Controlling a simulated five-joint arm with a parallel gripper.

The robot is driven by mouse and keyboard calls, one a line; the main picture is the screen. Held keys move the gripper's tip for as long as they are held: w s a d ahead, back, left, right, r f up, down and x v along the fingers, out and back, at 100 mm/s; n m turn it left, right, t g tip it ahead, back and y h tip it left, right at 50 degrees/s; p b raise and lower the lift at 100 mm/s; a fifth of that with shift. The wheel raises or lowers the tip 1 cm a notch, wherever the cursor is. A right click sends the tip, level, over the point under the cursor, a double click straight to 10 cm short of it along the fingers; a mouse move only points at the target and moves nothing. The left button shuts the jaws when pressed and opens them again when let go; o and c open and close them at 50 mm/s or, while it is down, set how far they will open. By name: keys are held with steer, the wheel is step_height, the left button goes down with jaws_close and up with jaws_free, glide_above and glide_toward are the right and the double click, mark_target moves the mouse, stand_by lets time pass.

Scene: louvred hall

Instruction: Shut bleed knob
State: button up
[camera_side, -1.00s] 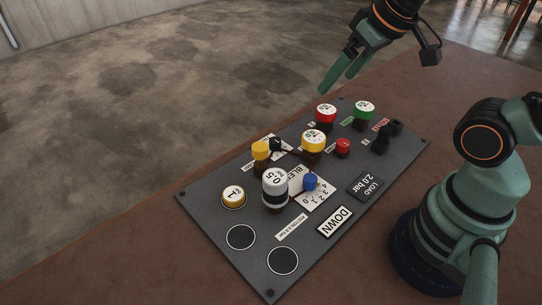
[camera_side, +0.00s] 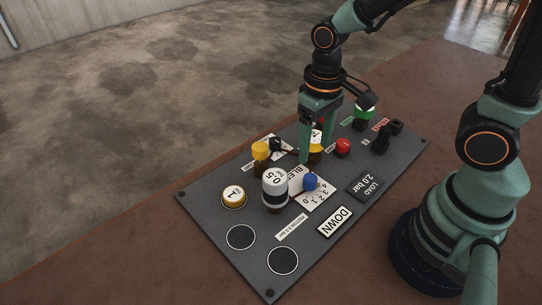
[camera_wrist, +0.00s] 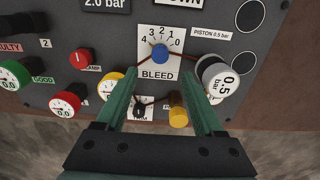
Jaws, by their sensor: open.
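The blue bleed knob (camera_side: 310,181) stands on a white dial plate marked with numbers and BLEED. In the wrist view the bleed knob (camera_wrist: 160,52) is ahead of my fingertips, near the middle, and the dial's 0 is on the right. My gripper (camera_side: 318,160) points down over the panel, above and behind the knob in the side view. In the wrist view my gripper (camera_wrist: 160,80) has its two green fingers apart, with nothing between the tips. Its fingers partly hide a yellow gauge (camera_side: 316,158) in the side view.
The dark panel (camera_side: 213,212) lies on a brown table. Near the knob stand a white 0.5 bar cylinder (camera_side: 275,188), a yellow-capped post (camera_side: 260,150) and a red knob (camera_side: 342,146). A green gauge (camera_side: 364,117) is farther back. The panel's front is mostly flat.

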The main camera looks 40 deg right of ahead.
mark_target(311, 178)
steer(key=shift+f, duration=5)
steer(key=shift+c, duration=0.3)
jaws_close()
